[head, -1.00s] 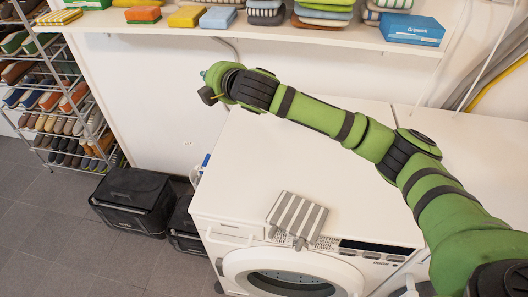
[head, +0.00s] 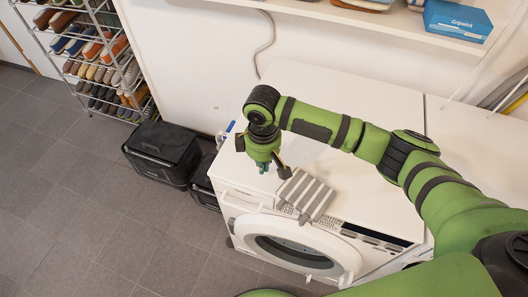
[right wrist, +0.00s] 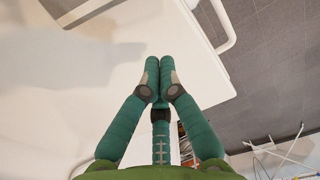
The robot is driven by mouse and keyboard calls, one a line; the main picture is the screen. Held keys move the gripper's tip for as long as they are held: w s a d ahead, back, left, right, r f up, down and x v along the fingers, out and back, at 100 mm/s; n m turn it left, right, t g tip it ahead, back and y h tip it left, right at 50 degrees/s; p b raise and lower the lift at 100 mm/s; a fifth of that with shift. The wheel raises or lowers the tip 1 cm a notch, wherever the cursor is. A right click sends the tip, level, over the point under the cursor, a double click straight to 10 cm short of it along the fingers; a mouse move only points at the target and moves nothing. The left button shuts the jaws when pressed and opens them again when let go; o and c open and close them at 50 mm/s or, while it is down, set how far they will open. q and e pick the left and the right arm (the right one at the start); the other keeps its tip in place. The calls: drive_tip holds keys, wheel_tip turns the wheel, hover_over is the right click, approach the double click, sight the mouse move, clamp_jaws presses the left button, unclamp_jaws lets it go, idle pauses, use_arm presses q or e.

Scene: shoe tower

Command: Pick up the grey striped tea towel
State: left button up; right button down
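The grey and white striped tea towel (head: 307,195) lies folded on top of the white washing machine (head: 345,110), at its front edge above the round door. My right gripper (head: 263,169) points down just to the left of the towel and appears apart from it. In the right wrist view its fingertips (right wrist: 160,64) are pressed together with nothing between them. The towel does not show in the right wrist view. My left gripper is not in view.
A shelf (head: 400,22) runs along the wall behind the machine, with a blue box (head: 457,20) on it. Black bins (head: 162,152) stand on the floor at the left, and a shoe rack (head: 95,50) stands farther back. The machine top behind the towel is clear.

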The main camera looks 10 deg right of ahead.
sight(276, 182)
drive_tip(key=f, duration=0.1)
drive_tip(key=f+p, duration=0.1)
drive_tip(key=shift+s+d+f, duration=0.2)
drive_tip(key=shift+d+f, duration=0.1)
drive_tip(key=shift+f, duration=0.1)
drive_tip(key=shift+s+d+p, duration=0.6)
drive_tip(key=shift+s+d, duration=0.15)
drive_tip(key=shift+d, duration=0.1)
drive_tip(key=shift+s+d, duration=0.45)
drive_tip(key=shift+w+a, duration=0.1)
